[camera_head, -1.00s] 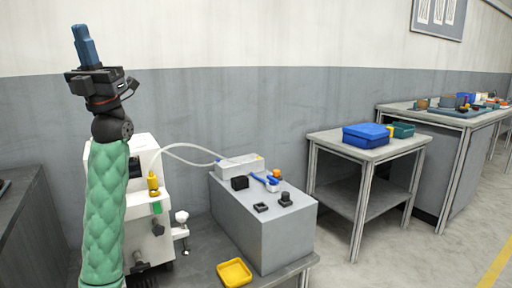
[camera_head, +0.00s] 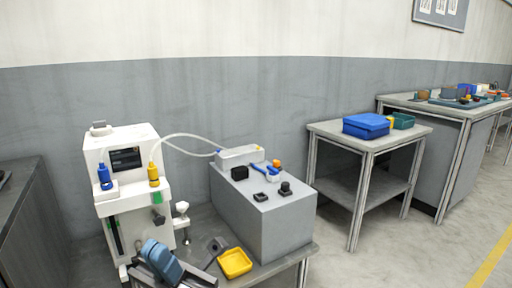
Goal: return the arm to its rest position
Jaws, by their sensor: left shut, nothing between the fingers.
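My left gripper (camera_head: 151,246) is low at the bottom of the head view, in front of the white machine (camera_head: 127,165). Its blue fingers are shut with nothing between them. Most of the left arm is below the picture. The right gripper is not in view.
The white machine carries blue and yellow fittings and a hose. A yellow tray (camera_head: 235,263) lies right of my left gripper on the bench. A grey block (camera_head: 262,222) with small parts stands behind it. A side table bears a blue box (camera_head: 366,125); floor shows at right.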

